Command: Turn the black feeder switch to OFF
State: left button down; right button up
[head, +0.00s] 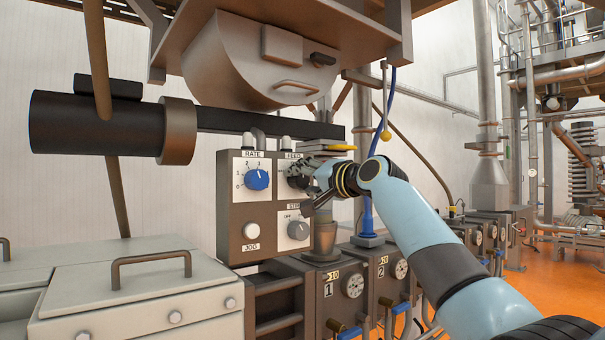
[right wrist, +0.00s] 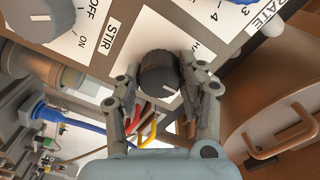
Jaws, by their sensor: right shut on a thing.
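The black feeder switch (right wrist: 158,72) is a round ribbed knob on a white label plate, under the FEED label in the head view, where my gripper partly hides it (head: 296,181). My right gripper (right wrist: 163,84) is shut on it, with one finger on each side of the knob in the right wrist view. In the head view, my right gripper (head: 306,177) reaches the panel from the right. The knob's pointer and most of its position labels are hidden or too small to read. My left gripper is in neither view.
The grey control box (head: 234,211) also carries a blue RATE knob (head: 257,179), a grey STIR knob (head: 298,231) just below my gripper and a white JOG button (head: 252,231). A vertical metal post (head: 325,236) stands close beside the box. Hopper (head: 262,62) overhangs above.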

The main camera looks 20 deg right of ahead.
dwell(0.3)
jog(key=o, duration=1.2)
jog(key=shift+s, duration=0.1)
jog(key=v, duration=1.1)
jog(key=shift+s+d, duration=0.15)
jog(key=shift+s, duration=0.25)
jog(key=shift+f, duration=0.1)
